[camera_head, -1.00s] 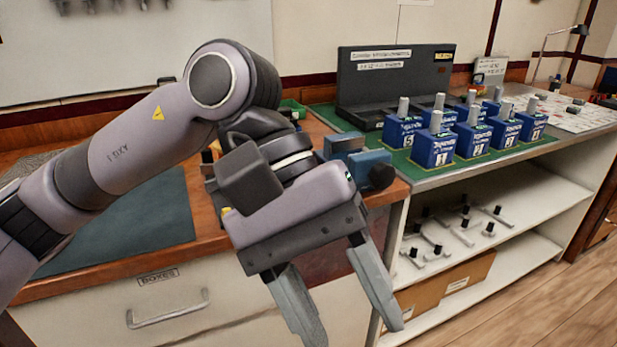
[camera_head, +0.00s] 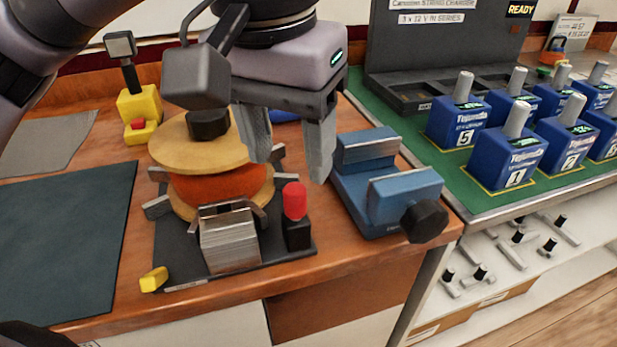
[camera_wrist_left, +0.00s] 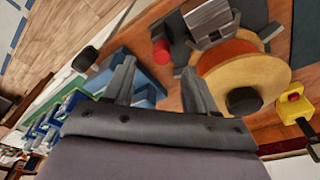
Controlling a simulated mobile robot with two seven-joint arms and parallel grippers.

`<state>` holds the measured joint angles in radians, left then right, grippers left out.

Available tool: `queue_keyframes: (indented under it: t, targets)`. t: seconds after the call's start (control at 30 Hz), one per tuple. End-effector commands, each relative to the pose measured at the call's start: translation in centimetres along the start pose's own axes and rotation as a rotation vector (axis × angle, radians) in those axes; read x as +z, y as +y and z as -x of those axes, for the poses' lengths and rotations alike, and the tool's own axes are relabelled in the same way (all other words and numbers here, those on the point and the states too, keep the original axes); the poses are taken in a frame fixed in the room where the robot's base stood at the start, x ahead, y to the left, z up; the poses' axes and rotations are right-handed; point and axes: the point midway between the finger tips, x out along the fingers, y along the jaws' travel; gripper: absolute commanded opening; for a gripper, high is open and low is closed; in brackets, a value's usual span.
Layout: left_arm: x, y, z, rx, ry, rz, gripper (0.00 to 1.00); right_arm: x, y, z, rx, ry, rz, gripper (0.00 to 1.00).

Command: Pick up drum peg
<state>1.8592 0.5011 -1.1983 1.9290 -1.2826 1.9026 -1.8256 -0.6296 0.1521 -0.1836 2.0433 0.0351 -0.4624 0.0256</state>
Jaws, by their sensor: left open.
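A wooden drum (camera_head: 180,152) with an orange winding lies on a dark base plate on the bench. A black peg (camera_head: 208,124) stands up from the middle of its top disc. A red-capped post (camera_head: 294,201) in a black block stands at the plate's right side; I cannot tell whether the drum peg is this or the black one. My left gripper (camera_head: 290,165) is open and empty, right of the black peg and above the plate. In the left wrist view the drum (camera_wrist_left: 262,78), its black peg (camera_wrist_left: 243,101) and the red cap (camera_wrist_left: 160,52) lie ahead of and beside my fingers.
A blue vise (camera_head: 385,180) stands close to the right of my left gripper. A grey metal block (camera_head: 229,242) sits at the drum's front. A yellow stand (camera_head: 139,103) is behind left. Blue numbered units (camera_head: 458,122) fill the green mat. The dark mat (camera_head: 65,235) at left is clear.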

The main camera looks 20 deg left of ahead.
Motion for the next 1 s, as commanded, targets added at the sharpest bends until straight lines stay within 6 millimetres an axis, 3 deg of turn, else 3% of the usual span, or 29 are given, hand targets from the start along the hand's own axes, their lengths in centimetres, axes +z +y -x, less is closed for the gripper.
queue_keyframes:
  t: [0.27, 0.53, 0.87, 1.0]
  targets:
    - [-0.1, -0.1, -2.6, -0.003, -0.001, 0.000, 0.57, 0.8, -0.1, 0.0, -0.002, -0.012, -0.002, 0.43]
    - [-0.5, -0.4, -6.4, -0.002, -0.001, 0.000, 0.57, 1.3, -0.1, -0.1, -0.002, -0.016, -0.002, 0.43]
    - [-0.5, -0.3, -7.2, 0.000, 0.000, 0.000, 0.57, 0.9, -0.1, -0.3, -0.001, -0.008, -0.001, 0.43]
    - [-0.5, -0.3, -7.1, 0.000, 0.000, 0.000, 0.14, 0.8, -0.1, -0.3, -0.001, -0.005, 0.000, 0.43]
